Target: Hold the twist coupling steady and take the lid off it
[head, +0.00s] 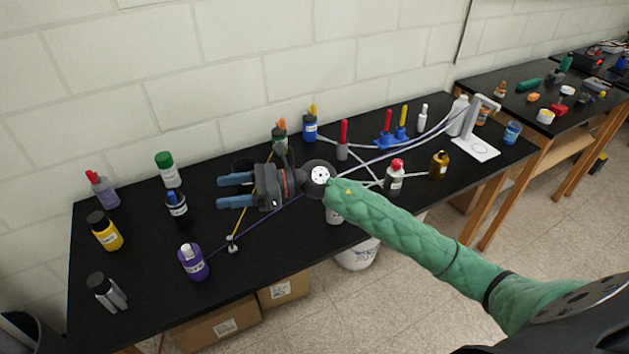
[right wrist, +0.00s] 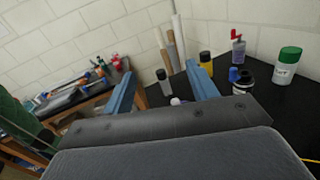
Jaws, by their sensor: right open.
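I cannot tell which item is the twist coupling; several lidded bottles and jars stand on the black bench. My right gripper (head: 222,191) is open and empty, its two blue fingers pointing left above the bench. A purple bottle (head: 193,263) is below and left of it in the head view. A dark jar with a blue top (head: 177,204) is left of the fingertips. In the right wrist view the fingers (right wrist: 160,75) stand apart, with a grey bottle with a dark lid (right wrist: 165,87) seen between them. My left gripper is not in view.
A white bottle with a green cap (head: 168,170), a red-topped bottle (head: 103,188), a yellow bottle (head: 104,231) and a grey bottle (head: 106,293) stand on the bench's left. Cables run across it. Tools in holders and a white stand (head: 475,147) are right.

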